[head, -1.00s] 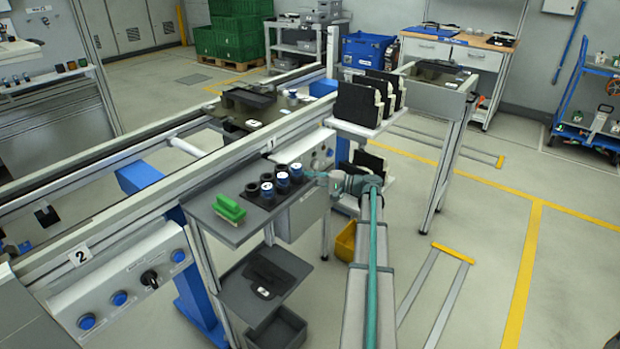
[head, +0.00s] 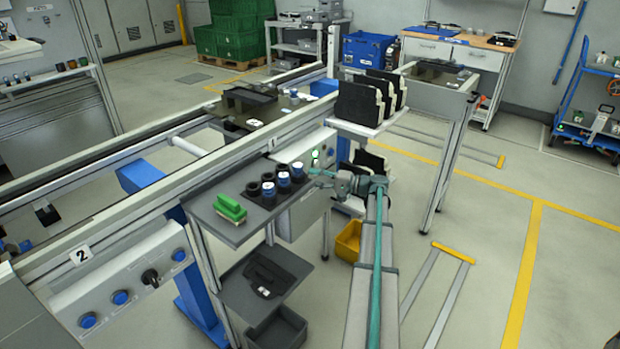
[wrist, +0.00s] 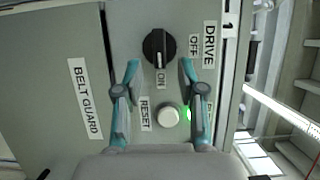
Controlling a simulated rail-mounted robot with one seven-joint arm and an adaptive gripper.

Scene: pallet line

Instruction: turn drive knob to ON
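The black round drive knob (wrist: 159,47) is on a grey panel in the wrist view. Its white mark points down toward the ON label (wrist: 160,79), and the OFF label (wrist: 194,45) is to its right. My gripper (wrist: 160,69) is open, with one fingertip on each side below the knob. It appears clear of the knob and holds nothing. In the head view my gripper (head: 318,174) is in front of the panel (head: 315,140), and the knob cannot be made out there.
A white reset button (wrist: 168,117) and a lit green lamp (wrist: 187,113) are below the knob. A shelf (head: 235,228) with dark cups and a green brush (head: 230,208) is left of my gripper. A yellow bin (head: 348,241) stands below.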

